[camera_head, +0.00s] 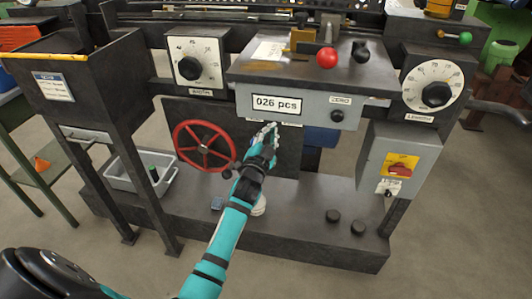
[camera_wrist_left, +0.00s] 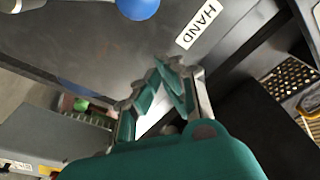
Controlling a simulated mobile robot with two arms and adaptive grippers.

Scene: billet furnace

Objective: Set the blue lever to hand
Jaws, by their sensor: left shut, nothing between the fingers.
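The lever's blue ball knob (camera_wrist_left: 137,8) shows at the top edge of the left wrist view, partly cut off. Beside it, on the dark panel, is a white label reading HAND (camera_wrist_left: 199,25). My left gripper (camera_wrist_left: 170,72) is shut and empty, its fingertips below the label in that picture and apart from the knob. In the head view my left gripper (camera_head: 268,134) is in front of the machine, just under the counter box. The blue knob cannot be made out there; my gripper may hide it. My right gripper is not in view.
A red handwheel (camera_head: 204,146) is left of my gripper. Above is the grey box with the 026 pcs counter (camera_head: 277,104). A red-knobbed switch box (camera_head: 398,165) stands to the right. A grey crate (camera_head: 140,172) sits at the lower left.

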